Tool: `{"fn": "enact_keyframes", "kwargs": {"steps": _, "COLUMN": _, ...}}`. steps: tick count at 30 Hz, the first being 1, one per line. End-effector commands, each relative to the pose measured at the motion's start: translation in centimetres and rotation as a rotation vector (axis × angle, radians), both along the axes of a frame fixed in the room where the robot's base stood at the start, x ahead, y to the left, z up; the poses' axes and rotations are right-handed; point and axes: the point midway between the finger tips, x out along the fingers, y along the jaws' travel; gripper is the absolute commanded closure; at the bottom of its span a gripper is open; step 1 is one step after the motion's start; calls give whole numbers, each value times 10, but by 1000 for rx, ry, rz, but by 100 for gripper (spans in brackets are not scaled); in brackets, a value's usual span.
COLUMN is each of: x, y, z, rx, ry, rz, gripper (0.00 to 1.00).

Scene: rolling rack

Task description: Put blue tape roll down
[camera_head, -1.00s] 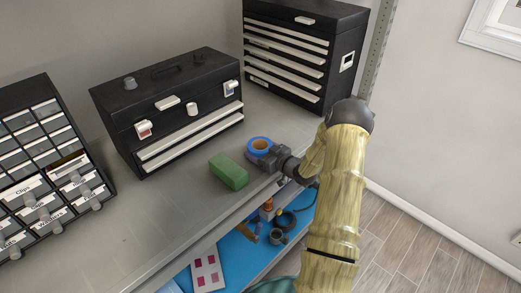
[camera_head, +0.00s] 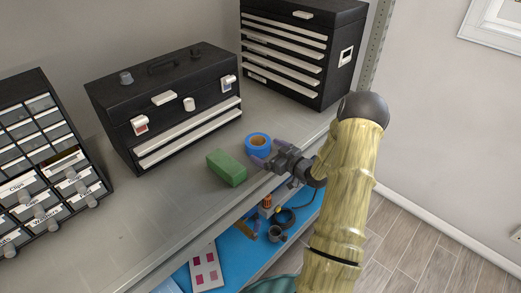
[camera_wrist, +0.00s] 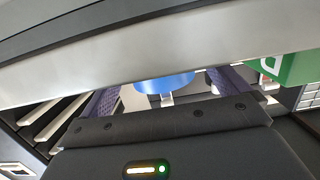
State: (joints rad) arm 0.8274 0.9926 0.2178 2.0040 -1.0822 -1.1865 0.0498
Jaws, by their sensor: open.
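The blue tape roll (camera_head: 258,145) rests on the grey shelf top, behind a green block (camera_head: 226,168) and in front of the black toolboxes. My gripper (camera_head: 268,155) is open, just to the front right of the roll, its fingers spread towards the roll. In the wrist view, the roll (camera_wrist: 165,84) shows as a blue patch between the two purple-grey fingers (camera_wrist: 166,92), partly cut off by a pale edge in front. Whether a finger still touches the roll, I cannot tell.
A black toolbox (camera_head: 165,103) and a taller drawer chest (camera_head: 300,55) stand behind. A small-parts cabinet (camera_head: 40,150) is at the left. A lower blue shelf (camera_head: 235,248) holds small items below the top's front edge. The grey top is clear at front left.

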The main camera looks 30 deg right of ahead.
Motion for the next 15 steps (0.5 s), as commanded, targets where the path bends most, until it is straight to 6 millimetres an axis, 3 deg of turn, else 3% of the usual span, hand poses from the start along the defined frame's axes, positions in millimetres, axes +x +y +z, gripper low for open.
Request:
{"fn": "enact_keyframes", "kwargs": {"steps": 9, "x": -54, "y": -20, "z": 7, "rx": 0, "ry": 0, "rz": -2, "gripper": 0}}
{"fn": "enact_keyframes", "kwargs": {"steps": 15, "x": -64, "y": -22, "z": 10, "rx": 0, "ry": -1, "rz": 1, "gripper": 0}}
